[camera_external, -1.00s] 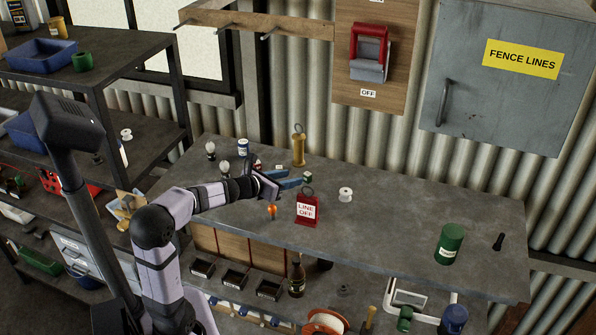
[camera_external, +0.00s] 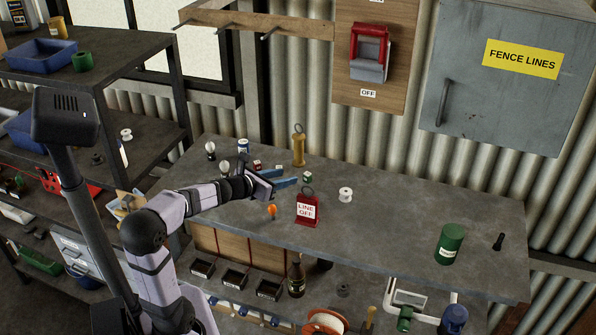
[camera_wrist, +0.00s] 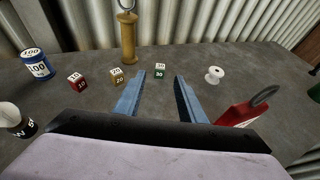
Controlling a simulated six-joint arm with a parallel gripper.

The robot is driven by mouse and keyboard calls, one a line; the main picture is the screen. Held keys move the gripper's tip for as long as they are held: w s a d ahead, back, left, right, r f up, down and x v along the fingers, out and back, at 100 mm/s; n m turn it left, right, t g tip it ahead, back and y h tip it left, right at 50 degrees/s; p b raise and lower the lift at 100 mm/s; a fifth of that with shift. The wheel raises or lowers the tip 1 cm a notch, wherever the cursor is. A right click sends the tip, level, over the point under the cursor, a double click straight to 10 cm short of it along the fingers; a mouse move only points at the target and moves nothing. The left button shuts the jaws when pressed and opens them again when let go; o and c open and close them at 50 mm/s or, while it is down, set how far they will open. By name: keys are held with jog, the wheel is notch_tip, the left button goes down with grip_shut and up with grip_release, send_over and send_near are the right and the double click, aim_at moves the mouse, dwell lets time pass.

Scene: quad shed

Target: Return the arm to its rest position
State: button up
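My gripper (camera_external: 284,179) is above the left-middle part of the grey workbench (camera_external: 390,225). Its two blue fingers are apart with nothing between them; they also show spread in the wrist view (camera_wrist: 167,85). My arm reaches in from the lower left, bent at the elbow. The red "LINE OFF" tag (camera_external: 307,209) stands upright on the bench just right of the gripper; in the wrist view it is at the right (camera_wrist: 245,112). A small orange item (camera_external: 271,211) is below the gripper, near the bench's front edge.
A brass weight with a ring (camera_external: 299,147), small cubes (camera_wrist: 117,77), a blue-and-white can (camera_wrist: 36,64) and a white spool (camera_external: 346,194) stand around the gripper. A green can (camera_external: 449,244) is at right. Dark shelving (camera_external: 150,60) stands left. The bench between spool and green can is clear.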

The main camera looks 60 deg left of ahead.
jog(key=w+d+r+t+p, duration=0.2)
jog(key=w+d+r+p, duration=0.15)
jog(key=r, duration=0.45)
jog(key=w+d+t+h+b, duration=0.3)
jog(key=w+d+b, duration=0.1)
jog(key=d, duration=1)
jog(key=s+d+f+m+g+h+b, duration=0.1)
jog(key=s+d+f+m+g+h, duration=0.15)
jog(key=d+f, duration=0.5)
jog(key=s+d+f+m+g+h+b, duration=0.1)
jog(key=s+d+f+m+h+b, duration=0.3)
jog(key=d, duration=0.7)
jog(key=s+a+f+n+g+y+p, duration=0.1)
jog(key=s+a+f+n+g+y, duration=0.15)
jog(key=f+n, duration=0.55)
jog(key=s+a+f+n+g+y+p, duration=0.15)
jog(key=s+f+n+g, duration=0.25)
jog(key=f+n, duration=0.4)
jog(key=s+a+f+n+g+p, duration=0.1)
jog(key=s+f+n+g, duration=0.1)
jog(key=s+n, duration=0.5)
jog(key=s+a+f+n+g, duration=0.2)
jog(key=s+n+g, duration=0.3)
jog(key=n, duration=1)
jog(key=shift+s+a+f+g+p, duration=0.2)
jog(key=shift+s+f+g+p, duration=0.15)
jog(key=shift+s+f, duration=0.65)
